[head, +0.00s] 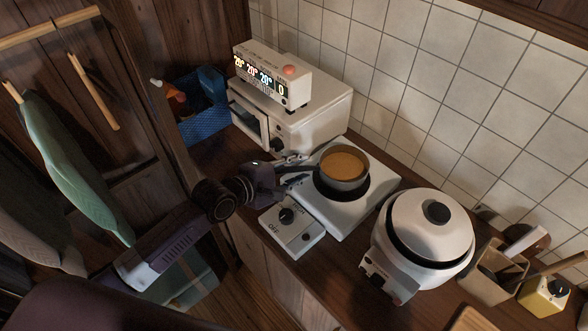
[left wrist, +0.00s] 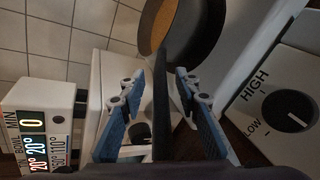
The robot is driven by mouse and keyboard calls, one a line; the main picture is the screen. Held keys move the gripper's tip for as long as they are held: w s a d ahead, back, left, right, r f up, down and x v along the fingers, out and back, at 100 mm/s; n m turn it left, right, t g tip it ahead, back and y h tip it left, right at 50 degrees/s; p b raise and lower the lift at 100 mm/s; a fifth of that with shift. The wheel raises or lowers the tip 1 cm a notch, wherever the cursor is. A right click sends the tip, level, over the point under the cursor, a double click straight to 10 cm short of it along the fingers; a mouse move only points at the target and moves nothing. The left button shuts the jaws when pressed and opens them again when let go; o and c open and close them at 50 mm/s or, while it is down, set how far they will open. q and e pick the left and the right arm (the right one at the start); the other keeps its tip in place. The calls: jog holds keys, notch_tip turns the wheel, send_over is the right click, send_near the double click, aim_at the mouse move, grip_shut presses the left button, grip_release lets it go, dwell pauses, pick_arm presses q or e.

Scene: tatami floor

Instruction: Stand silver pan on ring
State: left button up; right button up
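The silver pan (head: 344,168), with orange-brown contents, is upright over the dark ring (head: 345,197) of the white stove (head: 371,206). The ring's near edge shows below the pan; I cannot tell how well the pan is centred. In the left wrist view the pan (left wrist: 196,35) is at the top, its dark handle (left wrist: 162,105) running down between the fingers. My left gripper (head: 298,171) is at the handle. In the left wrist view its blue-grey fingers (left wrist: 155,88) are apart, with gaps on both sides of the handle. My right gripper is not in view.
The stove's knob (head: 287,215) is near the left gripper. A white toaster oven (head: 310,125) with a display box (head: 272,75) stands behind left. A white rice cooker (head: 425,235) is to the right. A blue basket (head: 203,122) is at the back left.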

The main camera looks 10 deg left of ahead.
pick_arm(q)
jog(key=b+v, duration=0.1)
jog(key=v, duration=1.1)
jog(key=shift+d, duration=0.1)
